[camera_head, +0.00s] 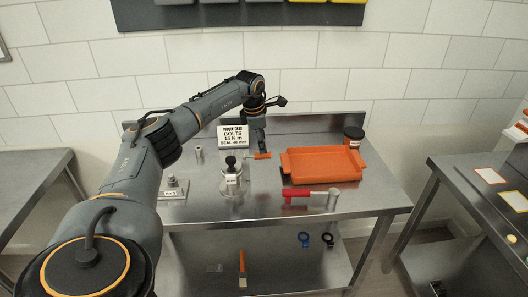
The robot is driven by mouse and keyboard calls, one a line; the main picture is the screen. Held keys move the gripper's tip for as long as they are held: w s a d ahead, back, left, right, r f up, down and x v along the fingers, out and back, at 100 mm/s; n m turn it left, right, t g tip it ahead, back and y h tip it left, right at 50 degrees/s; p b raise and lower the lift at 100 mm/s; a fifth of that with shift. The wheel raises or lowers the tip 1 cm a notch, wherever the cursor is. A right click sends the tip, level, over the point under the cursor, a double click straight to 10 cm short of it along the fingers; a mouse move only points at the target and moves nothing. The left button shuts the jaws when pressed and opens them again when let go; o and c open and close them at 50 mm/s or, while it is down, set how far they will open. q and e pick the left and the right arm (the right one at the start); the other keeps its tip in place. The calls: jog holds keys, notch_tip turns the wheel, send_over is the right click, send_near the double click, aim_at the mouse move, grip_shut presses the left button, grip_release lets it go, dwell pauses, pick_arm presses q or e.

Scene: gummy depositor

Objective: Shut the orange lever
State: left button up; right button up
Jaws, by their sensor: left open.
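A small orange lever (263,156) shows at the middle of the steel table, just right of a metal fitting with a black knob (230,162). It lies roughly level in the picture. My left gripper (260,141) points down from above, right over the lever. It is open. Its fingertips are small and dark here, and I cannot tell whether they touch the lever. The lever's mount is partly hidden behind the gripper and the fitting. My right gripper is not in view.
A white sign (232,136) stands behind the fitting. An orange tray (322,165) and a dark jar (353,136) are to the right. A red-handled valve (308,193) sits nearer the front edge. A metal block (174,188) stands at left. The lower shelf holds a brush (242,269).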

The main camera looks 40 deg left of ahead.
pick_arm(q)
jog(key=shift+v, duration=2.15)
jog(key=shift+d, duration=0.1)
